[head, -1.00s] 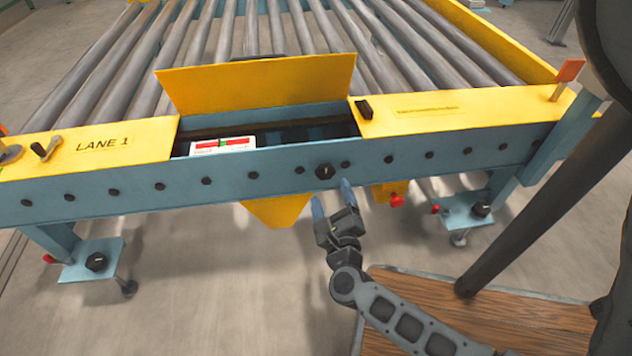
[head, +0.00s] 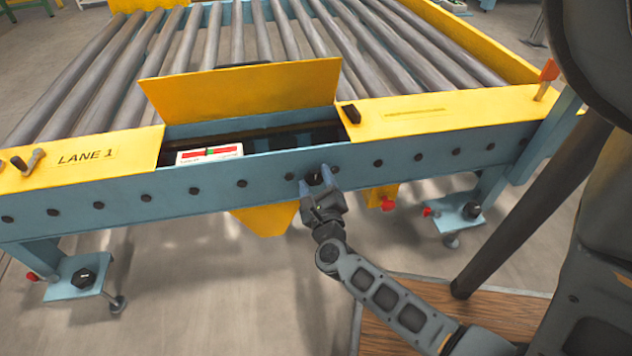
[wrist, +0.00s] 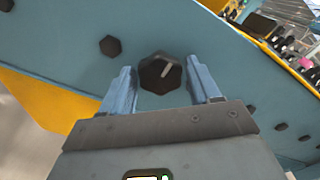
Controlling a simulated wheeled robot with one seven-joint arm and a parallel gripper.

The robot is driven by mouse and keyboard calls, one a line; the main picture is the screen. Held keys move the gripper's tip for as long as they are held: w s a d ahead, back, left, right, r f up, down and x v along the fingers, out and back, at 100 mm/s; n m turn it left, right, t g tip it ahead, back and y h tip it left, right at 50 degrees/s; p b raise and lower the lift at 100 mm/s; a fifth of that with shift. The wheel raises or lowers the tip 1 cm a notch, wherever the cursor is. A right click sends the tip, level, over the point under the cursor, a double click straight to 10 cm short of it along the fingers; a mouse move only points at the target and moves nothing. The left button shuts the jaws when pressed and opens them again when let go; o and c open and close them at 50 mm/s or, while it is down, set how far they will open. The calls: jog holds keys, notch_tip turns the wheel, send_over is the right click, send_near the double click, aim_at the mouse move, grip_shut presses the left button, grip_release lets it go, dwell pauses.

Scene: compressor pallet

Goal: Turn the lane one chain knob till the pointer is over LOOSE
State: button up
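The chain knob (wrist: 160,73) is a dark, many-sided knob with a pale pointer line, on the blue side beam of lane one. In the wrist view the line points up and slightly right. In the head view the knob (head: 314,178) shows between my fingertips. My gripper (head: 316,180) is open, with one blue finger on each side of the knob and a gap showing; it also shows in the wrist view (wrist: 161,88). A white gauge card (head: 210,153) with a red and green strip sits in the open bay; its lettering is too small to read.
The yellow hatch lid (head: 245,90) stands raised behind the bay. Several dark bolts line the blue beam (head: 200,196). A yellow guard (head: 265,218) and a red knob (head: 387,203) hang below the beam. The LANE 1 plate (head: 88,157) is at left.

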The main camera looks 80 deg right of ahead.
jog(key=c, duration=0.7)
jog(key=shift+r+n+p, duration=0.1)
jog(key=shift+n+p, duration=0.2)
jog(key=shift+p, duration=0.05)
